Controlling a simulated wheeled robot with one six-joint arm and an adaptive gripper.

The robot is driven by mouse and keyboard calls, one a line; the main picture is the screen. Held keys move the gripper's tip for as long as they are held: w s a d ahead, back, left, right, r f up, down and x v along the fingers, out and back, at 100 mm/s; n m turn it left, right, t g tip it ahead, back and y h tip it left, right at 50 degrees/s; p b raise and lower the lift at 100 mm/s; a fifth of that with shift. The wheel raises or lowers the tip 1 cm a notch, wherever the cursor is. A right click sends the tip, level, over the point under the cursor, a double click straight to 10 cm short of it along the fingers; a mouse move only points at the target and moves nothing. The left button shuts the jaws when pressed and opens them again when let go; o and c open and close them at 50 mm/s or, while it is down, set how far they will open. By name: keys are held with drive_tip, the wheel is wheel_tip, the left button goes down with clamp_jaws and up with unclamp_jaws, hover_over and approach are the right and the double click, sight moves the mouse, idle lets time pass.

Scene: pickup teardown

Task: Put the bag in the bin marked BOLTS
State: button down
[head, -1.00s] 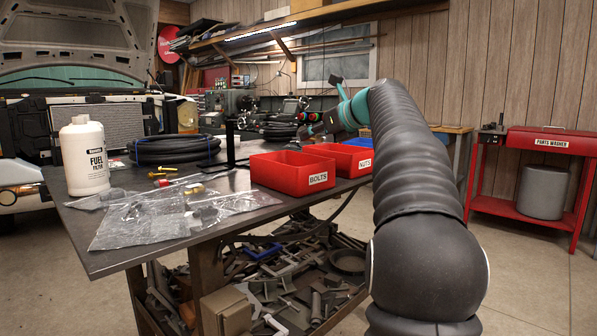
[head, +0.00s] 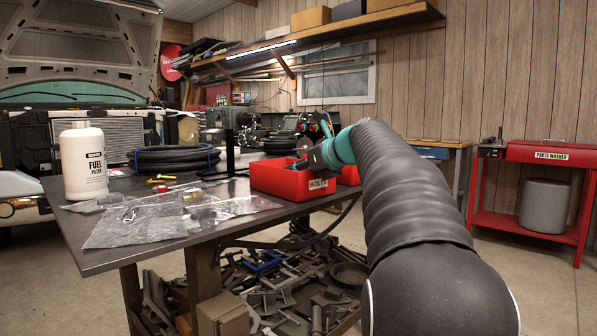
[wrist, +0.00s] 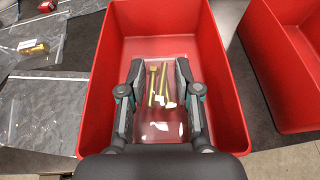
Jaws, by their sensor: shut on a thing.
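The red bin marked BOLTS (head: 280,180) stands on the table; in the wrist view its wall (wrist: 97,95) surrounds my gripper's fingers. My gripper (wrist: 158,72) points down into this bin. It is shut on a clear plastic bag (wrist: 160,132) with several long brass bolts inside. The bag lies between the fingers, within the bin's outline; I cannot tell whether it touches the floor. In the head view my gripper (head: 306,160) is at the bin's right part, and the bag is not clearly visible there.
A second red bin (head: 349,175) stands close on the right, partly hidden by my arm. Other clear bags (head: 150,222) and small brass parts lie on the table's left. A white fuel filter bottle (head: 84,165) and a black hose coil (head: 172,159) stand farther back.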

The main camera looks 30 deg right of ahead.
drive_tip(key=shift+f, duration=0.6)
drive_tip(key=c, duration=0.8)
unclamp_jaws()
drive_tip(key=shift+f, duration=0.1)
drive_tip(key=shift+r, duration=0.2)
drive_tip(key=r+v, duration=0.1)
drive_tip(key=v, duration=1.1)
drive_tip(key=shift+p, duration=0.45)
